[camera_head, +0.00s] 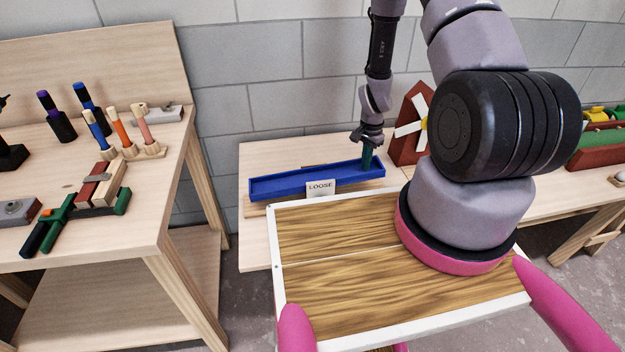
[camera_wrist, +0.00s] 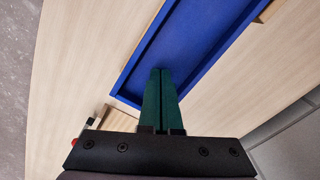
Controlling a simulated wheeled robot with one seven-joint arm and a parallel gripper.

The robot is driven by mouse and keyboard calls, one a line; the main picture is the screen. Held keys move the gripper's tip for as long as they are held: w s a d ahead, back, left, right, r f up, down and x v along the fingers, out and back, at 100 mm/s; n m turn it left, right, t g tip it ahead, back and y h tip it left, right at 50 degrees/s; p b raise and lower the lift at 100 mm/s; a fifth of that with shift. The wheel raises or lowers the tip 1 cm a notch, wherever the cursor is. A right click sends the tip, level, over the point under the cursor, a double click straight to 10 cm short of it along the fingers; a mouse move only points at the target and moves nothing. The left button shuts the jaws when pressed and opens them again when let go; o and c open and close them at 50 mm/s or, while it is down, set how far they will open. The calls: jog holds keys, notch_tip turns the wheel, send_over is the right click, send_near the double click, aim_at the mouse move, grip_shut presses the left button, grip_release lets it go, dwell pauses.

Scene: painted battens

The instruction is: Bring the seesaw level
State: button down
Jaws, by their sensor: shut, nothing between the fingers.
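My gripper (camera_head: 367,162) points down at the right end of a long, shallow blue tray (camera_head: 290,186). Its dark green fingers are shut together with nothing between them. In the wrist view my gripper (camera_wrist: 163,74) is over one end of the blue tray (camera_wrist: 190,45), whose visible floor is bare. I cannot tell if the fingertips touch it. A white card reading LOOSE (camera_head: 320,188) stands at the tray's front side. I cannot pick out a seesaw with certainty; my arm hides part of the bench.
A red block with a white-bladed wheel (camera_head: 411,128) stands right of my gripper. Planters (camera_head: 600,140) are at the far right. A left workbench (camera_head: 150,205) carries a clamp (camera_head: 75,212), coloured pegs and bottles. Bare bench (camera_head: 262,160) shows behind the tray.

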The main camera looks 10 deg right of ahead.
jog(key=shift+f, duration=0.55)
jog(key=shift+r, duration=0.15)
notch_tip(320, 180, up, 12)
dwell(1.9)
dwell(0.4)
jog(key=s+a+r+n+t+y, duration=0.1)
jog(key=a+r+n+t, duration=0.1)
jog(key=r, duration=1.1)
jog(key=s+a+r+n+t, duration=0.1)
jog(key=a+r, duration=0.2)
jog(key=r, duration=1.1)
jog(key=s+a+r+n+t, duration=0.1)
jog(key=s+r+n+t, duration=0.1)
jog(key=s+r, duration=0.6)
jog(key=s+a+r+n+t+y, duration=0.1)
jog(key=s+r+n+t, duration=0.1)
jog(key=s+r, duration=0.6)
jog(key=shift+s+a+r+n, duration=0.2)
jog(key=shift+s+a+n, duration=0.2)
jog(key=shift+s, duration=0.55)
